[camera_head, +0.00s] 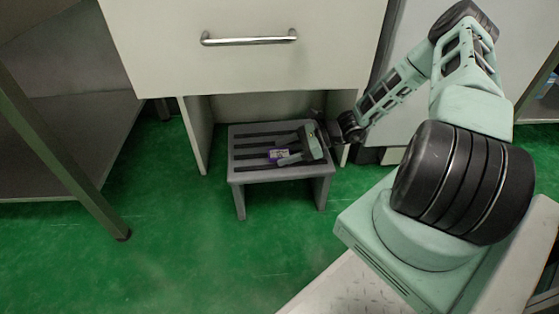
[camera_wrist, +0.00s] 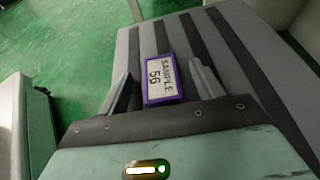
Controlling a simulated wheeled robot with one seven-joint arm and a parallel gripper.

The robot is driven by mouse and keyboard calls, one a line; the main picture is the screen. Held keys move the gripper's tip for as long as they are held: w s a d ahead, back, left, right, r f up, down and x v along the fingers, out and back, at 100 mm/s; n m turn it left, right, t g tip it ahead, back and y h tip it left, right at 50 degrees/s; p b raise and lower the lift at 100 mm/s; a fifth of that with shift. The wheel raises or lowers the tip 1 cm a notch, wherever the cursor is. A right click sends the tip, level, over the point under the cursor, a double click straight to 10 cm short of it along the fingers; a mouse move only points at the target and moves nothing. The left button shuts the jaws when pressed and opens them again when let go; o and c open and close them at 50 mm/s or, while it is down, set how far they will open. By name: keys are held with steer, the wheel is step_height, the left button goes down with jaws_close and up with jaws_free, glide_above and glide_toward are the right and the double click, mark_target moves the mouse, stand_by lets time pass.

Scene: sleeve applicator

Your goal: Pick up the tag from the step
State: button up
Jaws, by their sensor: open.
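The tag (camera_wrist: 162,79) is a small purple-rimmed plate with a pale face reading "SAMPLE 56". It lies on the grey step (camera_head: 245,176), which has dark strips across its top. In the head view the tag (camera_head: 277,154) shows at the left of my gripper (camera_head: 280,157). In the wrist view my gripper (camera_wrist: 160,82) is open, with one finger on each side of the tag and gaps between them. The tag's lower edge lies close to the gripper's body. I cannot tell how high the fingers are above the step.
A white cabinet with a drawer (camera_head: 243,75) and a metal handle (camera_head: 249,38) overhangs the back of the step. Its side panel (camera_head: 197,135) stands left of the step. A table leg (camera_head: 75,165) is farther left. The green floor (camera_head: 190,245) in front is clear.

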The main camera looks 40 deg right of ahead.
steer(key=shift+w+a, duration=0.15)
steer(key=shift+a, duration=0.05)
steer(key=c, duration=1.1)
steer(key=shift+o, duration=0.2)
